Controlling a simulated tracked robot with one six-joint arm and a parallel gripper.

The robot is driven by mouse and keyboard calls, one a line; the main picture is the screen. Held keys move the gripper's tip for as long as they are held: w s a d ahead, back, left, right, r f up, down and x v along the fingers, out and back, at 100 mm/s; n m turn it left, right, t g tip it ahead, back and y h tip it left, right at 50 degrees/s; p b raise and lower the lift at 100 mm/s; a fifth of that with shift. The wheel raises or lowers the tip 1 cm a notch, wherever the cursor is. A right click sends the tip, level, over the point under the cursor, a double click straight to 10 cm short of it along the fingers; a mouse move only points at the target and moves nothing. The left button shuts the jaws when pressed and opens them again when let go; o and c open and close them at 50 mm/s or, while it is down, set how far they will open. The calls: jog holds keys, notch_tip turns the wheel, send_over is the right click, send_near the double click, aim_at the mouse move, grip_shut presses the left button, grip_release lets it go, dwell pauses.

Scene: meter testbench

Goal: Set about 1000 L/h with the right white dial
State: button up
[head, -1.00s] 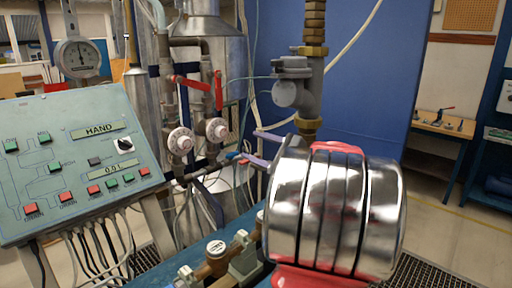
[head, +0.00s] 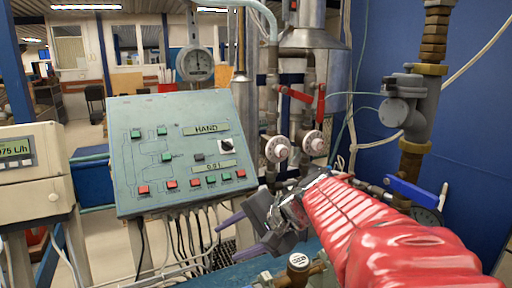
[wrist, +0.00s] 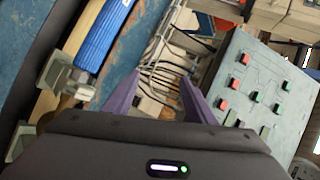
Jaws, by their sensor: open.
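The right white dial (head: 313,142) is on the pipework below a red lever in the head view; its markings are too small to read. A second white dial (head: 277,149) is just left of it. A meter display (head: 16,149) at the far left is cut off by the picture edge; its visible part ends in "75 L/h". My gripper (head: 224,233) is below and left of both dials, apart from them, at the lower edge of the control panel. Its purple fingers stand apart and empty in the wrist view (wrist: 160,78). Neither dial shows in the wrist view.
The sloping control panel (head: 185,150) with coloured buttons stands close by my gripper, and cables (head: 190,240) hang beneath it. Red levers (head: 320,105) stand above the dials. A blue-handled valve (head: 410,190) and a grey valve body (head: 405,105) are at the right.

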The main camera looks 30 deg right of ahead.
jog(key=s+a+f+n+g+h, duration=0.1)
jog(key=s+a+f+n+h, duration=0.1)
jog(key=s+n, duration=0.4)
jog(key=s+a+f+n+g+h, duration=0.1)
jog(key=s+a+f+n+h, duration=0.2)
jog(key=s+a+n, duration=0.4)
jog(key=shift+s+f+g, duration=0.3)
jog(key=shift+s+f, duration=0.25)
jog(key=shift+f, duration=0.1)
jog(key=shift+c, duration=0.5)
